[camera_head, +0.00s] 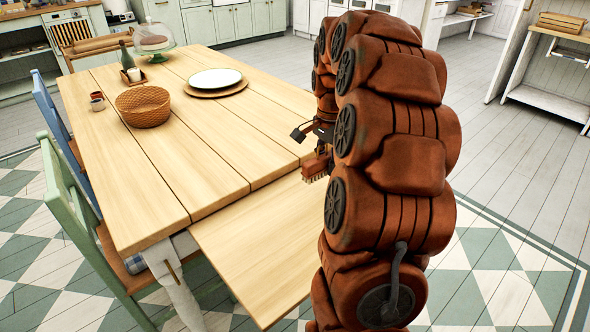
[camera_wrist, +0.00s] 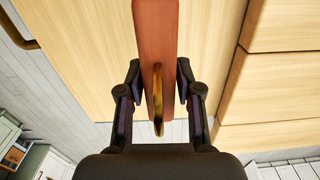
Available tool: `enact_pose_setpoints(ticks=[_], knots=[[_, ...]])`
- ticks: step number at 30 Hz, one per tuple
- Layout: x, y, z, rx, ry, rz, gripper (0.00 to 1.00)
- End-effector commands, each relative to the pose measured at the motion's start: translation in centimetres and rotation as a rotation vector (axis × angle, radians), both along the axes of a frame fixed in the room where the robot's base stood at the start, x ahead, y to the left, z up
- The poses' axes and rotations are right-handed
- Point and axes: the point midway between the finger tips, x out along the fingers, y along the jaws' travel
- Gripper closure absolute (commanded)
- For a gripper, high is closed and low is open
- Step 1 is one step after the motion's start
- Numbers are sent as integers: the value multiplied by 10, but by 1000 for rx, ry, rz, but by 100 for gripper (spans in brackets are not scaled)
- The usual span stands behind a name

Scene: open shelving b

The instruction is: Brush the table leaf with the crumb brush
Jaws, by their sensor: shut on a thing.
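The crumb brush (camera_head: 316,167) has a reddish-brown wooden body and pale bristles pointing down. In the wrist view the brush (camera_wrist: 155,45) runs up from between the fingers, with a brass-coloured piece along it. My gripper (camera_wrist: 158,92) is shut on the brush. In the head view my gripper (camera_head: 318,140) is partly hidden by my arm. The table leaf (camera_head: 255,240) is a light wooden panel at the near end of the table, a little lower than the tabletop. The brush is over the leaf's far right part; I cannot tell whether the bristles touch it.
The main tabletop (camera_head: 210,135) holds a wicker basket (camera_head: 143,107), small cups (camera_head: 97,101), a plate on a mat (camera_head: 216,79), a bottle (camera_head: 126,56) and a glass-domed stand (camera_head: 154,37). Green (camera_head: 75,200) and blue (camera_head: 50,115) chairs stand at left. The leaf looks bare.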

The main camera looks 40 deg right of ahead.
Motion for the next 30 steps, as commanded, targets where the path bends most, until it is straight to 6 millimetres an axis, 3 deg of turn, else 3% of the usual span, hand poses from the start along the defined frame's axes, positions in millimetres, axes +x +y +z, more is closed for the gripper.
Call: enact_pose_setpoints(ticks=[8,30], knots=[[0,2,18,2,2,3,100],[1,2,19,2,2,3,100]])
